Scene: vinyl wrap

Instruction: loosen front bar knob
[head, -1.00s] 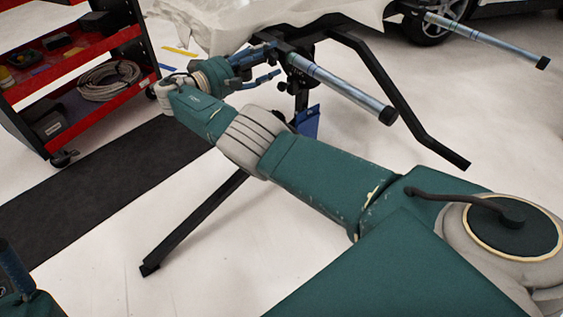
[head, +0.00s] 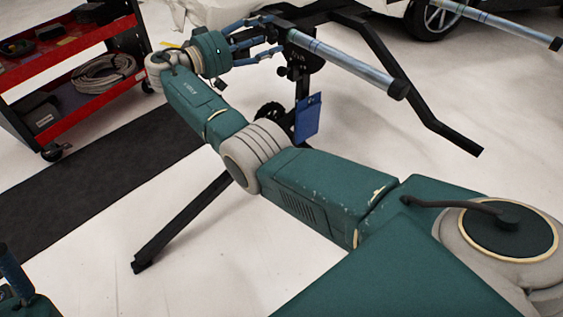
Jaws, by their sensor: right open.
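The stand's front bar (head: 345,62) is a silver tube with a black end cap, slanting down to the right from the black stand frame (head: 385,72). Small black knob-like parts (head: 283,72) sit under the bar's inner end; I cannot tell for sure which is the front bar knob. My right gripper (head: 278,34) is open, its two blue fingers spread one above the other at the frame left of the bar's inner end. A dark part lies between the fingers; contact is unclear. Part of my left gripper (head: 14,272) shows at the lower left edge, its jaws cut off.
A red and black tool cart (head: 75,85) with a coiled hose stands at the left. A black mat (head: 95,175) and a stand leg (head: 185,220) lie on the floor. A second silver bar (head: 490,20) reaches out at the upper right. A blue tag-like piece (head: 307,117) hangs below the bar.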

